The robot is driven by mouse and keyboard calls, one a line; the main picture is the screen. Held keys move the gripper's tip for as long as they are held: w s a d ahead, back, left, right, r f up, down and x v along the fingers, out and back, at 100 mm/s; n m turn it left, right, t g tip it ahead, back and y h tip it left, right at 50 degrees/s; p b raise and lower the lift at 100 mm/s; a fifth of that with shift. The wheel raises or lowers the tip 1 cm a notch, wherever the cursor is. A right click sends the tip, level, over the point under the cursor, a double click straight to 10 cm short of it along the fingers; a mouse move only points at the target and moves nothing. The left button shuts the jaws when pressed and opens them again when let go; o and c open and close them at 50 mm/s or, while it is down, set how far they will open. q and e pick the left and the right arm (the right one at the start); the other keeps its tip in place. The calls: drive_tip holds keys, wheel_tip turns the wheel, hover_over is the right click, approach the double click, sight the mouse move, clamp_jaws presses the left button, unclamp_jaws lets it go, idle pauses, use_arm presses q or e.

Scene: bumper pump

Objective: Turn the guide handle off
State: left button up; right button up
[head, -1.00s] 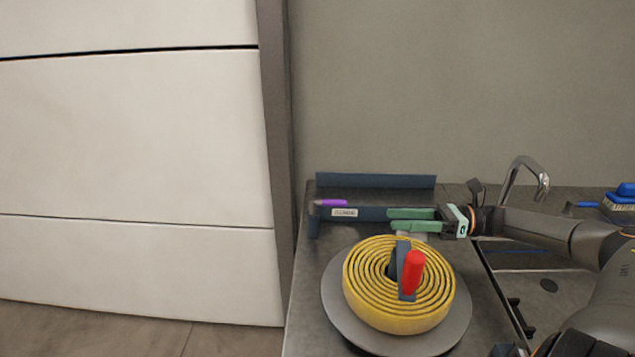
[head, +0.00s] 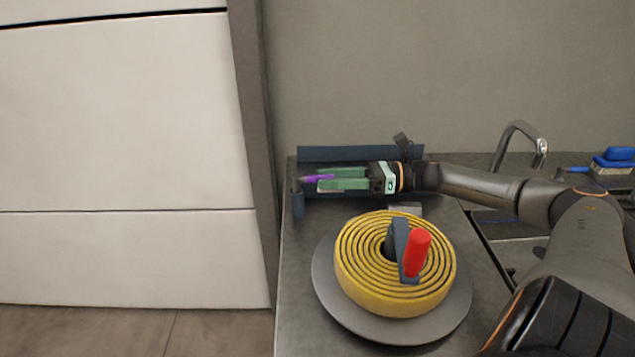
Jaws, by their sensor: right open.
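A small purple handle (head: 313,178) sits at the left end of the dark blue bar behind the coil. My right gripper (head: 321,179) has its green fingers pointing left at this handle. The fingers are open, and the handle's right part lies at or between the fingertips; contact cannot be told. The dark blue bar (head: 297,201) is largely hidden behind my right gripper. My left gripper is not in view.
A yellow coil (head: 362,287) lies on a grey round plate (head: 330,301) in front, with a red upright knob (head: 417,252) on a dark crank. A dark blue strip (head: 330,153) stands behind. A faucet (head: 541,150) and a blue-topped item (head: 616,158) are at right.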

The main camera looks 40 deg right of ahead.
drive_tip(key=shift+x, duration=1.45)
clamp_jaws()
idle(0.5)
